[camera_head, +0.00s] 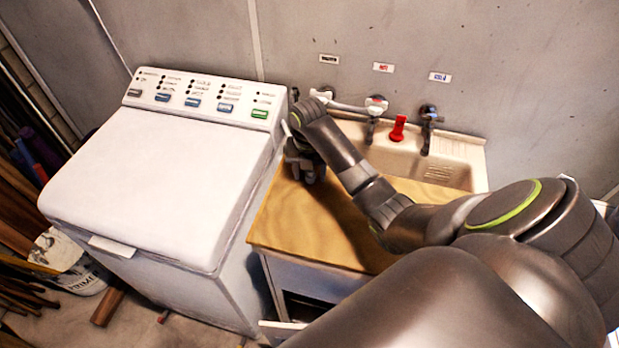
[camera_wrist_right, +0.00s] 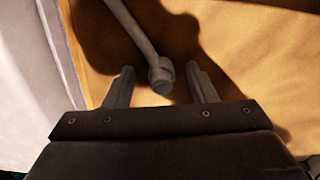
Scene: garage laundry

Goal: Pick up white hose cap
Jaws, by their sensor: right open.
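The white hose cap (camera_wrist_right: 160,78) sits on the end of a pale hose (camera_wrist_right: 135,30) in the right wrist view, where it looks greyish in shadow. My right gripper (camera_wrist_right: 160,68) is open, with one finger on each side of the cap and visible gaps between. In the head view my right gripper (camera_head: 306,170) points down over the left edge of the wooden counter (camera_head: 310,226), beside the washer. There the cap is hidden by my right gripper and arm. My left gripper is out of view.
The white washing machine (camera_head: 160,185) stands close to the left of my right gripper. Behind the counter are a sink (camera_head: 405,158), taps (camera_head: 428,115), a red handle (camera_head: 398,128) and a white hose (camera_head: 345,105) at the wall. The counter's front part is clear.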

